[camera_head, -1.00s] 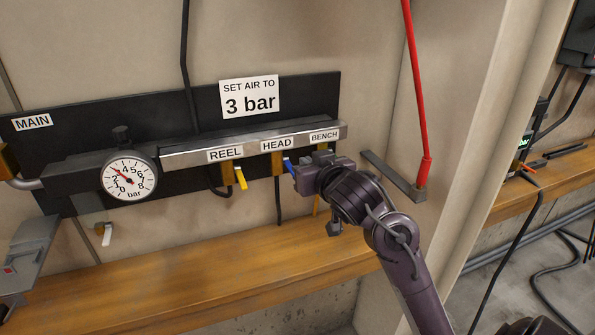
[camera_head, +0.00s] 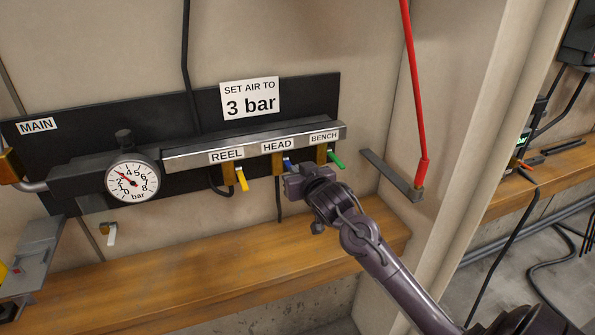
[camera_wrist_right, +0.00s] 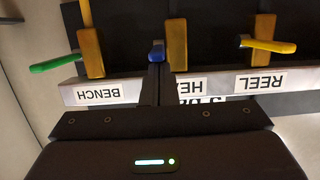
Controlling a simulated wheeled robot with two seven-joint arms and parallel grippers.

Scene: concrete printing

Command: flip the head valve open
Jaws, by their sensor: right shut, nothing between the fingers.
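The HEAD valve has a brass body (camera_head: 277,163) under the HEAD label (camera_head: 277,145) on the manifold bar. Its blue lever (camera_head: 289,163) shows just above my right gripper (camera_head: 286,183), which partly hides it. In the upside-down right wrist view, the blue lever (camera_wrist_right: 157,52) is right at the tips of my right gripper (camera_wrist_right: 155,68), beside the brass body (camera_wrist_right: 176,45). The fingers are shut and hold nothing. I cannot tell whether they touch the lever. My left gripper is not in view.
The REEL valve's yellow lever (camera_head: 242,180) is left of HEAD, and the BENCH valve's green lever (camera_head: 336,159) is close on the right. A pressure gauge (camera_head: 132,182) sits further left. A wooden bench (camera_head: 200,265) runs below. A red pole (camera_head: 416,90) stands right.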

